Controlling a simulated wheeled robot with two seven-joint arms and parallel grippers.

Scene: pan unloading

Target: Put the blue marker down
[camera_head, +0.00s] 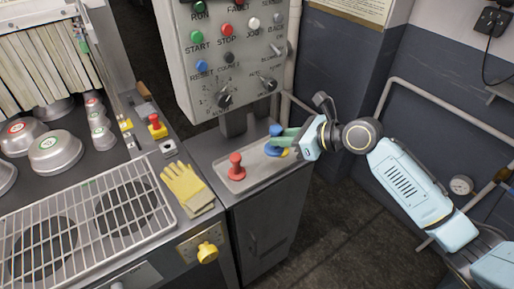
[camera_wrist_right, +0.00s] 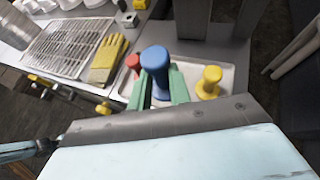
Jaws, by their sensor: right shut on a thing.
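The blue marker (camera_head: 275,131) is a knobbed, stamp-like piece, held upright over the tray (camera_head: 222,175) on the cabinet top. My right gripper (camera_head: 282,142) is shut on it, with green fingers on either side of its stem in the right wrist view (camera_wrist_right: 160,88). A red marker (camera_head: 236,166) stands at the tray's left end. A yellow marker (camera_wrist_right: 209,82) stands to the right of the blue one in the wrist view. My left gripper does not show.
A control panel (camera_head: 235,55) hangs above the tray's back. Yellow gloves (camera_head: 186,185) lie left of the tray, beside a wire rack (camera_head: 85,215). Lidded pans (camera_head: 56,150) stand at the far left. Bare tray shows between the red marker and my gripper.

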